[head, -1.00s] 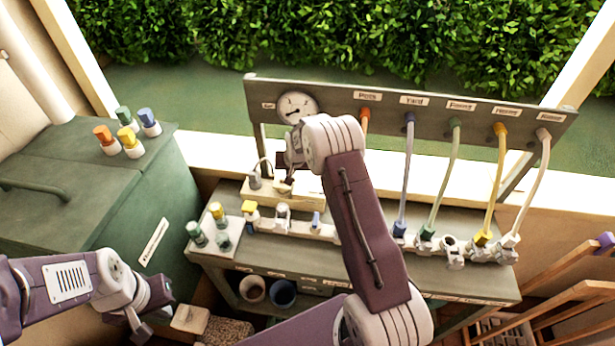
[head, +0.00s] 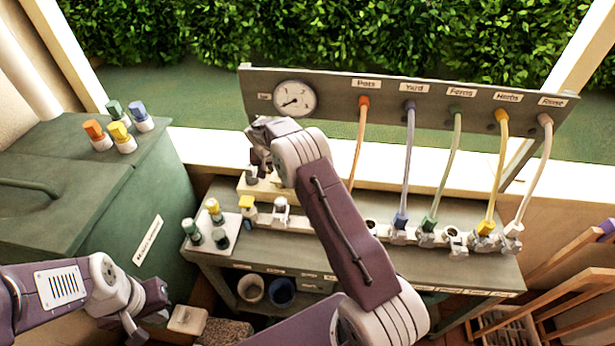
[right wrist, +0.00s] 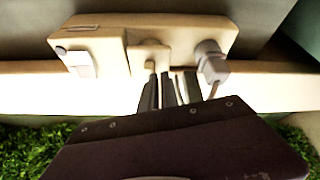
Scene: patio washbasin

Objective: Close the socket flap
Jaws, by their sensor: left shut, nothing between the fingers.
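The socket box is a beige block on the back of the bench; its lower edge shows in the head view (head: 252,188), the rest hidden by my right arm. In the right wrist view the box (right wrist: 105,48) shows a pale switch at one end, a small square flap-like piece (right wrist: 150,55) in the middle and a grey plug (right wrist: 212,66) with a cord. I cannot tell the flap's angle. My right gripper's fingertips (right wrist: 168,90) are close together beside the flap; contact is unclear. My left gripper (head: 132,328) is shut and empty, low at the left, far from the box.
A panel (head: 430,98) with a gauge (head: 295,99) and several coloured hoses stands behind the bench. Several taps line the bench (head: 300,248). A green cabinet (head: 90,200) is at the left.

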